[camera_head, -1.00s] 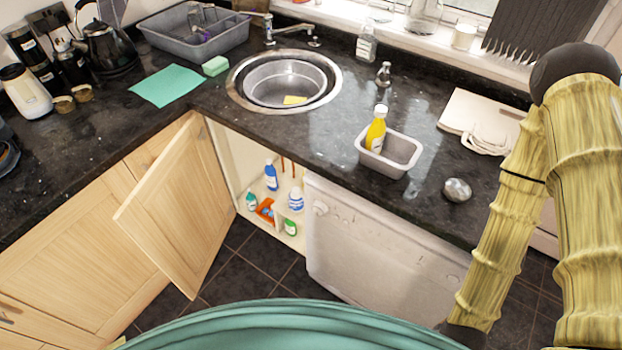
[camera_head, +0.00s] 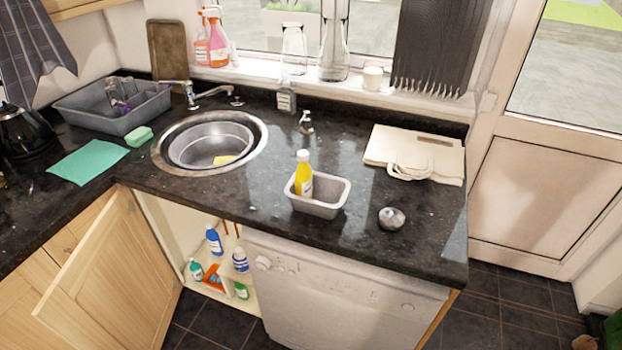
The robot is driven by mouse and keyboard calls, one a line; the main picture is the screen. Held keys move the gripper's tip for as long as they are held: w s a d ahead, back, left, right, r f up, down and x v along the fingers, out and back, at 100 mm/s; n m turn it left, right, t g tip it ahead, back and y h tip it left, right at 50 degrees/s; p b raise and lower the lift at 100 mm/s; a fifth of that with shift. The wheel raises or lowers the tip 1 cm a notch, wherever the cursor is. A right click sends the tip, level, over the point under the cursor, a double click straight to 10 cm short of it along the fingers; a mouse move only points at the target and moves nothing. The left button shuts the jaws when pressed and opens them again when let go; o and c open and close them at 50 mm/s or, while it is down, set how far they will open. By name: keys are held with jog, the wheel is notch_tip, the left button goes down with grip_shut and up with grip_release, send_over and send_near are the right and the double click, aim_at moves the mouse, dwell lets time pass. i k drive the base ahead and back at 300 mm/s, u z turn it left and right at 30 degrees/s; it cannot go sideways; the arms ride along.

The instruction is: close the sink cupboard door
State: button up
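The sink cupboard door (camera_head: 118,285) is a light wood panel at the lower left. It stands wide open, swung out to the left from the cupboard under the sink. The open sink cupboard (camera_head: 178,232) shows its pale inside, with blue, white and green bottles and an orange item on its floor. The round sink (camera_head: 210,146) is set in the dark granite worktop above it. My gripper and arm are not visible in the view now.
A white dishwasher (camera_head: 340,300) stands right of the cupboard opening. The worktop (camera_head: 330,240) carries a grey tub (camera_head: 327,208) with a yellow bottle, and a grey basin (camera_head: 110,120). Dark floor tiles (camera_head: 205,320) are clear before the cupboard. A glazed door (camera_head: 545,195) is at right.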

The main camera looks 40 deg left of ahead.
aim_at(118, 290)
jog(key=z, duration=1.3)
jog(key=k, duration=2.4)
jog(key=u, duration=2.95)
jog(key=k, duration=0.6)
jog(key=u, duration=0.15)
